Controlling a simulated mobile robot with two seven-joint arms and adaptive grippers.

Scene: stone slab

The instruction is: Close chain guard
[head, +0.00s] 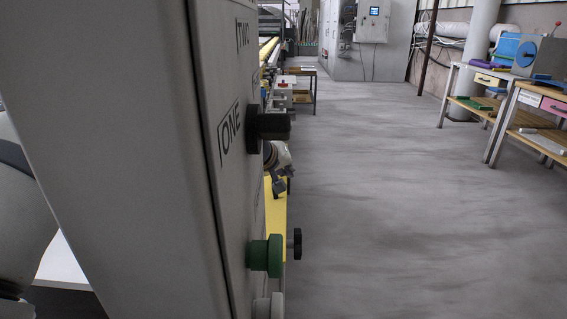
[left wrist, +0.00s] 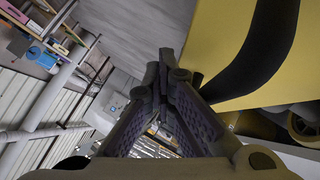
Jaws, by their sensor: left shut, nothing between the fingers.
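A yellow panel, which looks like the chain guard (left wrist: 215,45), fills the upper right of the left wrist view. A thick black curved handle or strip (left wrist: 262,50) runs across it. In the head view a narrow strip of yellow (head: 275,210) shows behind the grey box. My left gripper (left wrist: 165,62) is shut and empty, its fingertips close beside the yellow panel's edge; contact cannot be told. In the head view only a small part of the left gripper (head: 279,186) shows past the box edge. Most of the guard is hidden there. My right gripper is not in view.
A grey control box (head: 140,120) marked ONE and TWO blocks the left of the head view. A black knob (head: 270,126) and a green knob (head: 266,256) stick out from it. Workbenches (head: 500,100) stand at right. The grey floor (head: 400,220) between is clear.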

